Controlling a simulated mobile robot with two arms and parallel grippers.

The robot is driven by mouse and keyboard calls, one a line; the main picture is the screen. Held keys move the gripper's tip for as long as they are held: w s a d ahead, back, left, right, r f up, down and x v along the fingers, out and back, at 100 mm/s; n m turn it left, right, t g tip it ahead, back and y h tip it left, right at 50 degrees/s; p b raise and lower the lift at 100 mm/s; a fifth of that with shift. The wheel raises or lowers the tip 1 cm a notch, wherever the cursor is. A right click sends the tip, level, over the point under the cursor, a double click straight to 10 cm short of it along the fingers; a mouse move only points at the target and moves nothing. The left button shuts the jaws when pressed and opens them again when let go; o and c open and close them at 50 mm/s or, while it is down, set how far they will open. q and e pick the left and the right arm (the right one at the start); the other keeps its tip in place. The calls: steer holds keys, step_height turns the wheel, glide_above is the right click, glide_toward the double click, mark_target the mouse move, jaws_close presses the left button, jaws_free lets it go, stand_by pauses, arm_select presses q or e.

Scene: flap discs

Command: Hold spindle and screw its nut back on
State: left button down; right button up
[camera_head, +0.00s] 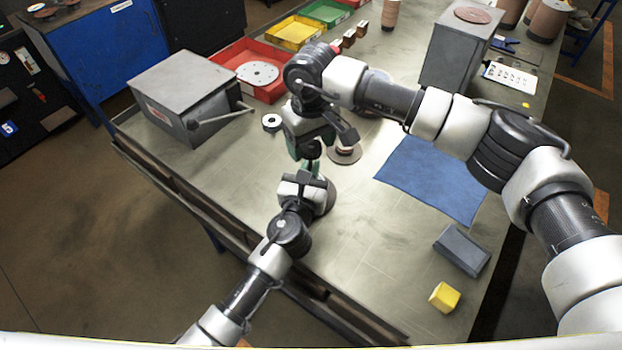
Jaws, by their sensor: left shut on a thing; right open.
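My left gripper (311,174) reaches in from the bottom and is shut on an upright part that I take to be the spindle; the grippers hide most of it. A round grey base (327,194) shows beside the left gripper. My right gripper (309,148) is open, pointing down just above the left gripper, almost in line with it. Green parts show between the two grippers; I cannot tell what they belong to. A small ring (271,122), light with a dark centre, lies on the table left of the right gripper. I cannot make out the nut for certain.
A grey box with a lever (180,90) stands at left on the workbench (350,250). A red tray (262,92) holds a pale disc. A brown disc (345,153) lies right of the grippers. A blue mat (432,180), grey block (461,249) and yellow block (444,297) lie at right.

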steer(key=shift+f, duration=0.3)
